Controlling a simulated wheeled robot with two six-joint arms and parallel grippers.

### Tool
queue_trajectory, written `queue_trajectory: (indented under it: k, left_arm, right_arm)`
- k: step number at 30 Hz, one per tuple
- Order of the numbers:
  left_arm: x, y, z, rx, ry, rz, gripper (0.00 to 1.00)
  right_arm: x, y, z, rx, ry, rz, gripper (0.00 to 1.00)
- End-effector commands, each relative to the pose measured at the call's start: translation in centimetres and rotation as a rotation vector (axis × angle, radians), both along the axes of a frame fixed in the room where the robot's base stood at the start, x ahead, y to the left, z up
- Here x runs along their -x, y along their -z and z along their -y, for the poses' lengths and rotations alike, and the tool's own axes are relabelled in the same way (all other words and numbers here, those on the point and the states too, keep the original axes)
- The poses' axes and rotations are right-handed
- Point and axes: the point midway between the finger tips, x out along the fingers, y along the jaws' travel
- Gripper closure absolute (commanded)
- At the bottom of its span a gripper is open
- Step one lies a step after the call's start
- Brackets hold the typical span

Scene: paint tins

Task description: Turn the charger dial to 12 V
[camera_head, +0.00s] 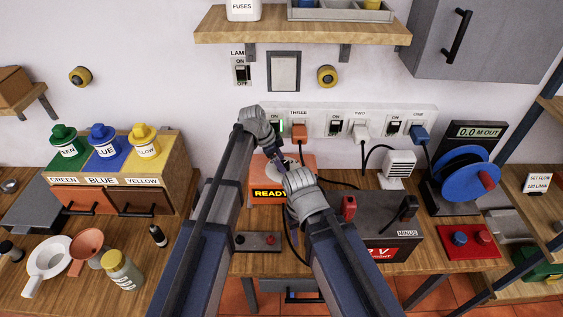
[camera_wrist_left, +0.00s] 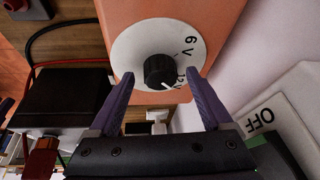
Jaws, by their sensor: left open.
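The orange charger (camera_head: 309,162) stands on the bench below the wall sockets, with a READY display (camera_head: 268,194) on its front. In the left wrist view its white dial plate (camera_wrist_left: 128,47) carries a black knob (camera_wrist_left: 159,71). The knob's white pointer line points to the lower right, close to the partly covered 12 V mark (camera_wrist_left: 180,77); the 6 V mark (camera_wrist_left: 189,46) is farther up. My left gripper (camera_wrist_left: 156,75) is open, its purple fingers on either side of the knob, apart from it in the picture. My right wrist (camera_head: 304,188) is in front of the charger; its jaws are hidden.
A dark battery (camera_head: 385,240) with red and black clamps stands right of the charger. A socket strip (camera_head: 345,110) with plugs runs behind, and cables hang near my arms. Paint tins (camera_head: 105,145) are at the left, and a blue reel (camera_head: 465,172) is at the right.

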Motion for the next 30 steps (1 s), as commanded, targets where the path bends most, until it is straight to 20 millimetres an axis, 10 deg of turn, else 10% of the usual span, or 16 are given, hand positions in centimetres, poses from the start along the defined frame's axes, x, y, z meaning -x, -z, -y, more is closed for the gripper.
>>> queue_trajectory:
  k: [16, 30]
  left_arm:
    - [0.8, -6.4, -2.3, 0.0, 0.0, 0.0, 0.17]
    - [0.8, -6.8, -2.7, 0.0, 0.0, 0.0, 0.17]
  right_arm:
    - [0.0, -6.4, 0.0, 0.0, -0.002, 0.0, 0.5]
    - [0.0, -6.8, 0.0, 0.0, -0.003, 0.0, 0.5]
